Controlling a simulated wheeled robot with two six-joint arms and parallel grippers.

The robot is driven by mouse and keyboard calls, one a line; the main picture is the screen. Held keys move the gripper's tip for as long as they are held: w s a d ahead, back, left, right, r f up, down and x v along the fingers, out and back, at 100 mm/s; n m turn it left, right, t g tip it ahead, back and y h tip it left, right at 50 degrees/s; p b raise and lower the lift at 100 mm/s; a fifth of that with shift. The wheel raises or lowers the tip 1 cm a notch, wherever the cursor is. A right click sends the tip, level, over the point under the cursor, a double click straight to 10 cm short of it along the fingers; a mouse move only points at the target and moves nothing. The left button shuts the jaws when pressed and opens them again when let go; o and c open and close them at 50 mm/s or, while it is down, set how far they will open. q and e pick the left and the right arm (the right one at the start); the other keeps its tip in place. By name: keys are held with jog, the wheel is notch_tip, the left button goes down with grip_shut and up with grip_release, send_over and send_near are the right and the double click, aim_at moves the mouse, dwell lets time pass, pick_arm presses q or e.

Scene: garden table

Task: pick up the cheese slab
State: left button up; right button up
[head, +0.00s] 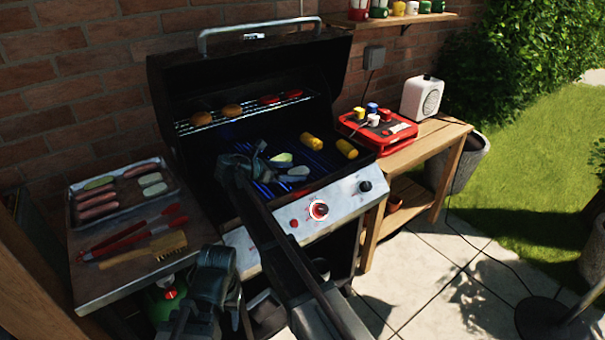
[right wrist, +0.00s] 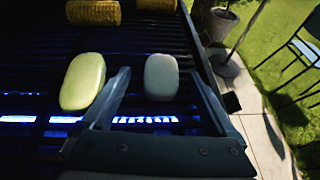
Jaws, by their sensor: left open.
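A pale whitish cheese slab (head: 298,171) lies on the grill bars; in the right wrist view it shows whole (right wrist: 161,77). A greener-yellow slab (right wrist: 83,80), perhaps a courgette slice, lies just left of it there; in the head view it is a little farther back (head: 282,160). My right gripper (head: 264,165) is open over the grill. In the right wrist view its fingers stand either side of the cheese slab, with gaps visible; I cannot tell the height between them. My left gripper (head: 212,268) is low in front of the side shelf, open and empty.
Burgers and red pieces sit on the upper rack (head: 240,112). The raised lid (head: 165,85) stands behind. A tray (head: 72,213) with sausages and pale slices, and tongs (head: 125,236), occupy the left shelf.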

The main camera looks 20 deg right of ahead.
jog(key=c, duration=1.5)
pick_arm(q)
jog(key=shift+r, duration=0.1)
pick_arm(e)
jog(key=shift+o, duration=0.2)
jog(key=shift+r, duration=0.15)
